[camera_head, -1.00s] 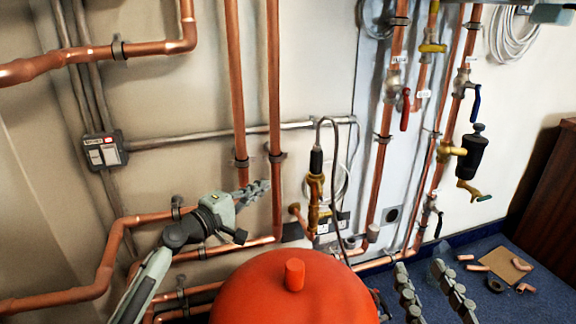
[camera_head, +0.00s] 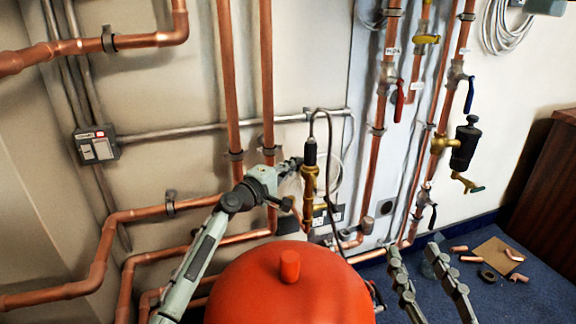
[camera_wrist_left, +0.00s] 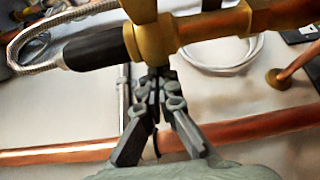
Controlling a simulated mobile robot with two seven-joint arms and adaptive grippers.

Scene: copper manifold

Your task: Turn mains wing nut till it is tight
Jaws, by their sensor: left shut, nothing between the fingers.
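A brass fitting (camera_head: 309,187) with a black upper part (camera_head: 310,152) and a thin hose stands in front of the wall. I cannot make out a separate wing nut on it. My left gripper (camera_head: 294,164) is shut and empty, its tips close to the fitting's left side. In the left wrist view the brass fitting (camera_wrist_left: 205,27) lies across the top, and the shut fingertips (camera_wrist_left: 157,78) are just below it; I cannot tell whether they touch. My right gripper (camera_head: 412,245) is at the lower right, its fingers apart and empty, away from the fitting.
A large red vessel (camera_head: 288,300) with a top knob stands in front. Copper pipes (camera_head: 267,75) run up the wall behind and beside my left arm. Red-handled (camera_head: 399,100) and blue-handled (camera_head: 469,95) valves are to the right. Loose pipe pieces lie on the blue floor (camera_head: 500,300).

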